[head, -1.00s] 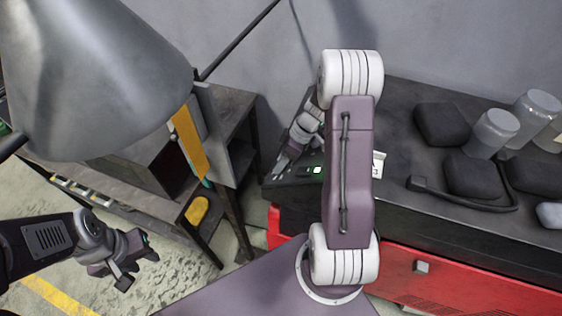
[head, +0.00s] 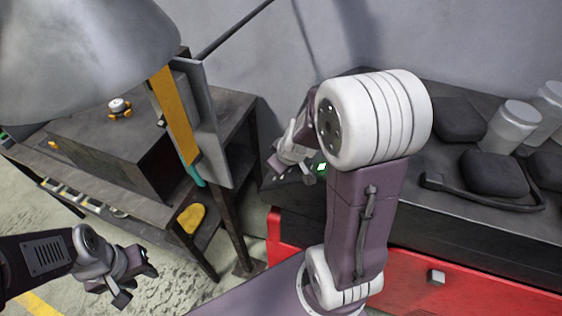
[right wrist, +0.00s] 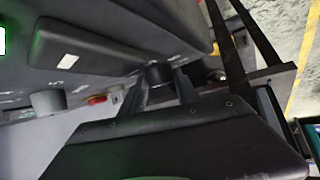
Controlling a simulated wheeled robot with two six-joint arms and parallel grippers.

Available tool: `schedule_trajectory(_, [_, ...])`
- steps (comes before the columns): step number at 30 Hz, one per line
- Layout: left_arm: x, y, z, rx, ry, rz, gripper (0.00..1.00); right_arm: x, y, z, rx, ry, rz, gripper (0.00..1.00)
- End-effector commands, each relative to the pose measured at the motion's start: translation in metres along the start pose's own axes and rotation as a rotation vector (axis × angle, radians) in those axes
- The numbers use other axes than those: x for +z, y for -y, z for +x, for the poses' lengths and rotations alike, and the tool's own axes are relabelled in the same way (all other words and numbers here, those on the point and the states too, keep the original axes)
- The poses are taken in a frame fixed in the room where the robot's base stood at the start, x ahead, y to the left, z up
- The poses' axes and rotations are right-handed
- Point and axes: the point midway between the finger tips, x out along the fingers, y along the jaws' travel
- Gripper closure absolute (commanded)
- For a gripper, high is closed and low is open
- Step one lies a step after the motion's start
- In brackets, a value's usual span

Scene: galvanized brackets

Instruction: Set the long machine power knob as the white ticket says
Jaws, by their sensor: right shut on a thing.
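The long machine is a dark console (head: 300,198) along the wall. Its small lit green screen (head: 321,167) shows beside my right gripper (head: 290,170). In the right wrist view, my right gripper's two fingers reach a short dark round knob (right wrist: 158,74) on the machine's panel (right wrist: 130,25) and are shut on it. I cannot read the knob's setting. The white ticket is not visible now; my right arm covers that part of the console. My left gripper (head: 138,286) is open and empty, low at the left.
A dark workbench (head: 100,150) stands at the left, with a yellow and white button (head: 120,107) on top. A large grey lamp shade (head: 80,60) hangs above it.

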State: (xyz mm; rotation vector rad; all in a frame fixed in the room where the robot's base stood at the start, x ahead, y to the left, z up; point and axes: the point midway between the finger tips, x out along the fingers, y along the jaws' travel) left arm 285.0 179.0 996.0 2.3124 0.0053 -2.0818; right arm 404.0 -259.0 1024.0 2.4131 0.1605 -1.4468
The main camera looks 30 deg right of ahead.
Motion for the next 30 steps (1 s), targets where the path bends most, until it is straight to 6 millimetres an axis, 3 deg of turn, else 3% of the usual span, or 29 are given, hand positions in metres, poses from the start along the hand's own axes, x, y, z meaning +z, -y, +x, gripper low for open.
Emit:
schedule_trajectory(1, [-0.001,0.000,-0.010,0.000,0.000,0.000,0.64,0.001,0.003,-0.004,0.009,0.008,0.008,1.00])
schedule_trajectory(7, [-0.003,-0.001,-0.024,0.000,0.000,0.000,0.64,0.002,0.004,-0.002,0.067,0.000,0.042,1.00])
schedule_trajectory(24, [-0.003,-0.001,-0.027,0.000,0.000,0.000,0.64,0.003,0.004,0.000,0.092,-0.008,0.055,1.00])
schedule_trajectory(25, [-0.003,-0.001,-0.027,0.000,0.000,0.000,0.64,0.003,0.004,0.000,0.092,-0.008,0.055,0.55])
schedule_trajectory(30, [-0.003,-0.001,-0.027,0.000,0.000,0.000,0.64,0.002,0.004,-0.001,0.093,-0.010,0.054,0.54])
